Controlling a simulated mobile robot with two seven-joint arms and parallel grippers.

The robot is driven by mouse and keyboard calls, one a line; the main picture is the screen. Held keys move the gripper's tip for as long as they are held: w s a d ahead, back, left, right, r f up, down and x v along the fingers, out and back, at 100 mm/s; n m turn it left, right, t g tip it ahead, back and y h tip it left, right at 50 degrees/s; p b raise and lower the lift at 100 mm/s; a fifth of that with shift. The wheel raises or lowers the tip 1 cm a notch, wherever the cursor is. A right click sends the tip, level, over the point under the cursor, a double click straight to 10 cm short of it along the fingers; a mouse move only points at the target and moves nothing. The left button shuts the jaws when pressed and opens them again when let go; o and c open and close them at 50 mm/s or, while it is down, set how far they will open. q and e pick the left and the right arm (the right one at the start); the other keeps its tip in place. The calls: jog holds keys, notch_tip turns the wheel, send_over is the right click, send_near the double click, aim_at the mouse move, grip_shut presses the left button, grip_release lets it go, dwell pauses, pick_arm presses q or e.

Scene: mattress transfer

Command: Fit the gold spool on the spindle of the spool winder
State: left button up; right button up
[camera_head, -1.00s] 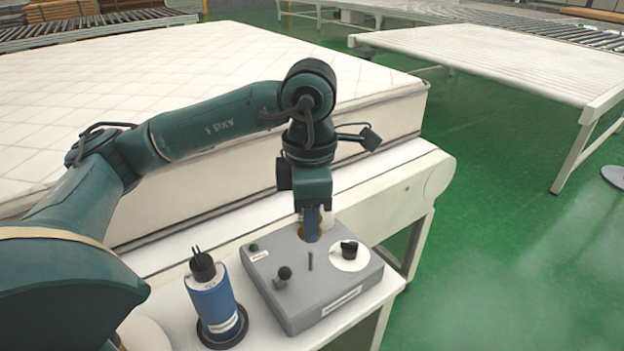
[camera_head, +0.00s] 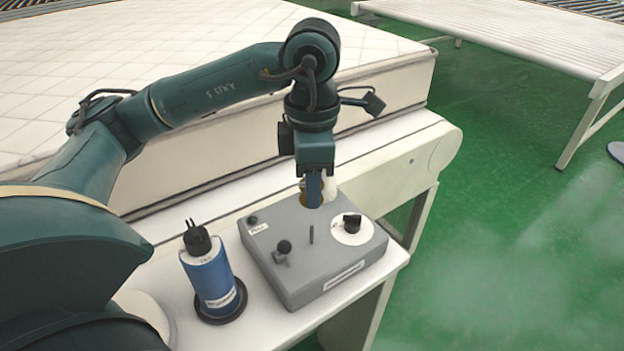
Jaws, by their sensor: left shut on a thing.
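The spool winder (camera_head: 318,272) is a grey box with a sloped top on a white shelf. Its spindle (camera_head: 311,234) is a thin upright grey pin in the middle of the top, and it is bare. My left gripper (camera_head: 314,192) points down just behind the spindle, at the winder's far edge. It is shut on the gold spool (camera_head: 303,186), which is mostly hidden behind the blue fingers, with only gold edges showing. I cannot tell the gap between spool and winder. My right gripper is not in view.
A blue cylinder (camera_head: 210,278) with a black top and base stands left of the winder. The winder bears a black ball-topped lever (camera_head: 283,248) and a black knob (camera_head: 352,222) on a white dial. A white quilted mattress (camera_head: 200,170) lies behind. Green floor is open at right.

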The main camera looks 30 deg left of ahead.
pick_arm(q)
jog(key=b, duration=0.3)
send_over(312, 242)
jog(key=f, duration=0.4)
jog(key=shift+w+a+f, duration=0.1)
jog(key=shift+w+f, duration=0.05)
jog(key=shift+w, duration=0.1)
jog(key=shift+f+b, duration=0.1)
jog(key=shift+b, duration=0.2)
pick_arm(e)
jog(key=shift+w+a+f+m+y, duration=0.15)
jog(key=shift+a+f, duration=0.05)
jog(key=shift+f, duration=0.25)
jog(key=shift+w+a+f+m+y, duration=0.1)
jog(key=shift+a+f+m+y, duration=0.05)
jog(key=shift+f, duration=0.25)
pick_arm(q)
jog(key=shift+b, duration=0.5)
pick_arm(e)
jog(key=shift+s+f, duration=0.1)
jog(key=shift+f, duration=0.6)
pick_arm(q)
jog(key=shift+f+b, duration=2.9)
jog(key=shift+f, duration=0.15)
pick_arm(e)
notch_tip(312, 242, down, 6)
pick_arm(q)
jog(key=o, duration=1)
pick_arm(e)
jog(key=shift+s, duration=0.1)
